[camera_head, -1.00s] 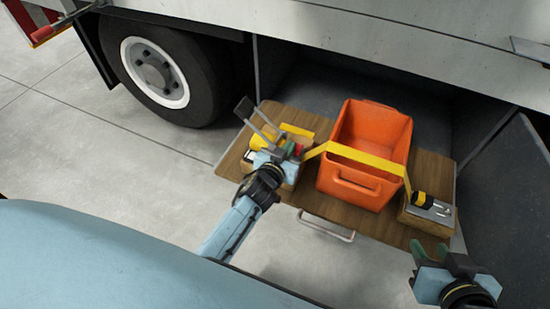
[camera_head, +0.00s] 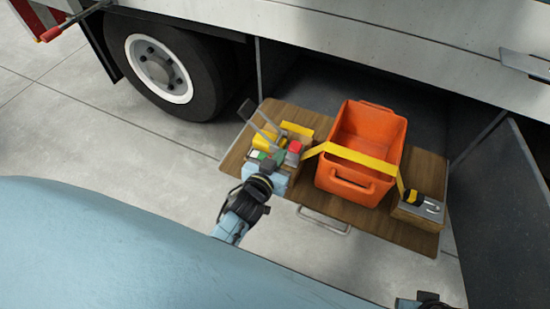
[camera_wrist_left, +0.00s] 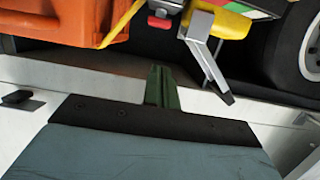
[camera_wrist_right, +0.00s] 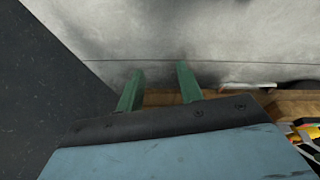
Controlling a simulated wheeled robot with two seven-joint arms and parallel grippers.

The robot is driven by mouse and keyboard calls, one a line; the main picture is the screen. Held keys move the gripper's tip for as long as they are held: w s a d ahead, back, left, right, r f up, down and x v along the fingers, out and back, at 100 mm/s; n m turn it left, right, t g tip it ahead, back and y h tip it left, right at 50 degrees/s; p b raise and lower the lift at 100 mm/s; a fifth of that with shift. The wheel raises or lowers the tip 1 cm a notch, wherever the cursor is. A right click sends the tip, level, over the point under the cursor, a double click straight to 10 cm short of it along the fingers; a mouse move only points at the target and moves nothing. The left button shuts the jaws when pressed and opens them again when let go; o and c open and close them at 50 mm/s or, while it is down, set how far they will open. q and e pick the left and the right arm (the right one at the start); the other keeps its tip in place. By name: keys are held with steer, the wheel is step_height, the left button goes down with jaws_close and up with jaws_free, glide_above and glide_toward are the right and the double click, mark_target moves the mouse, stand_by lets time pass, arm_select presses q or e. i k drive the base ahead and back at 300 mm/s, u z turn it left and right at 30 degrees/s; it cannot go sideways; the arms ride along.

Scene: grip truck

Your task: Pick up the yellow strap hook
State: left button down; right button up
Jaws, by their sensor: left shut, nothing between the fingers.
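A yellow strap (camera_head: 352,156) runs across the orange crate (camera_head: 342,187) on the wooden drawer tray. At its right end is a black and yellow piece (camera_head: 413,197) by a grey metal plate. At the left, yellow parts (camera_head: 297,129) lie with grey metal bars (camera_head: 264,122); which part is the hook I cannot tell. My left gripper (camera_wrist_left: 160,86) is shut and empty, just in front of the left cluster. The left wrist view shows a grey metal lever (camera_wrist_left: 207,58) ahead of it, apart. My right gripper (camera_wrist_right: 160,86) is open and empty; its fingers are outside the head view.
The wooden tray (camera_head: 372,229) sticks out below the truck, with a metal handle (camera_head: 323,222) in front. Small red, green and white items (camera_head: 276,158) lie at its left. A truck wheel (camera_head: 160,68) is behind left and a dark panel (camera_head: 500,210) stands right. The floor in front is clear.

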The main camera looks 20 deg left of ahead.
mark_target(411, 197)
steer(key=z, duration=0.1)
steer(key=k, duration=1)
steer(key=u, duration=0.1)
